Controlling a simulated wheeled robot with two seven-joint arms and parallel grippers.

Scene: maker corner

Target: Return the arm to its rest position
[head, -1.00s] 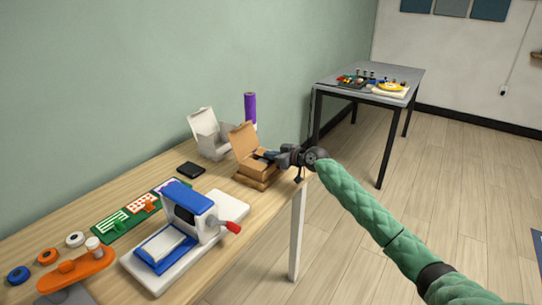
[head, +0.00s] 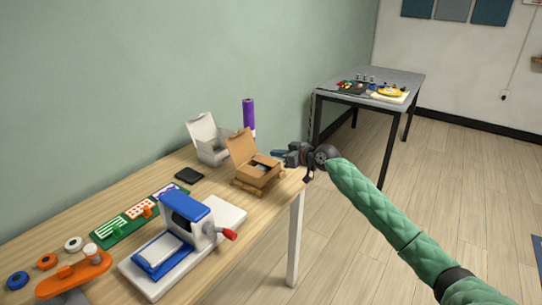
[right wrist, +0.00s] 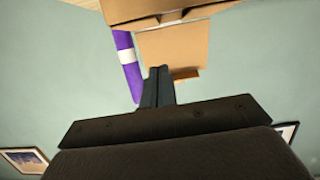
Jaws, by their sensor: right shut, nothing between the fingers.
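My right gripper (head: 278,154) is shut and empty. In the head view it is at the right end of the wooden table, just right of the open brown cardboard box (head: 262,170). My right arm in its green quilted sleeve reaches in from the lower right. In the right wrist view the closed fingers (right wrist: 158,88) point toward the brown box (right wrist: 175,50), whose cardboard fills the upper middle. My left gripper is in neither view.
The wooden table (head: 215,265) also holds a white open box (head: 212,150), a purple roll (head: 249,113), a black pad (head: 189,175), and a blue-and-white press (head: 185,225) with a red-ended handle. A grey table (head: 335,88) stands farther back. Open floor lies to the right.

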